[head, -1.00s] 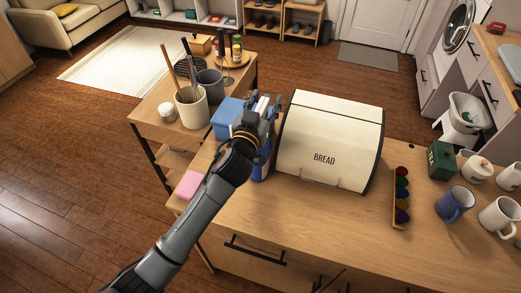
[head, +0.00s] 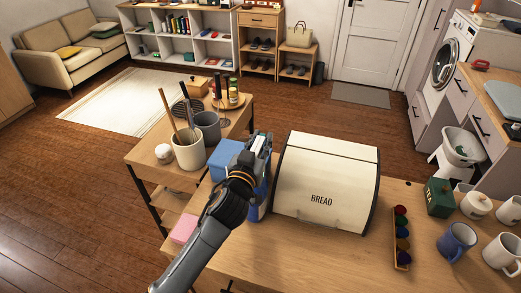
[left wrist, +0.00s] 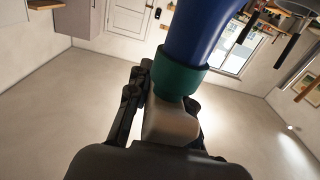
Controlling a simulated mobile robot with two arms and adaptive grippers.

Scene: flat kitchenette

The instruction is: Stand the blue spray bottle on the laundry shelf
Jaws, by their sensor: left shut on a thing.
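The blue spray bottle (head: 257,208) is just left of the bread box in the head view, partly hidden behind my left arm. My left gripper (head: 262,146) is at its top. In the left wrist view the bottle shows a blue body (left wrist: 200,30), a green collar (left wrist: 179,80) and a pale grey head (left wrist: 170,122). My left gripper (left wrist: 165,105) is shut on that head. I cannot tell whether the bottle's base touches the counter. The laundry shelf cannot be made out; a washing machine (head: 452,58) stands at the upper right. My right gripper is out of view.
The bread box (head: 325,185) stands close on the right. A blue box (head: 224,162), a utensil crock (head: 188,153) and a pink sponge (head: 184,229) are to the left. Mugs and a green tea tin (head: 438,197) stand at right. Floor beyond the counter is open.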

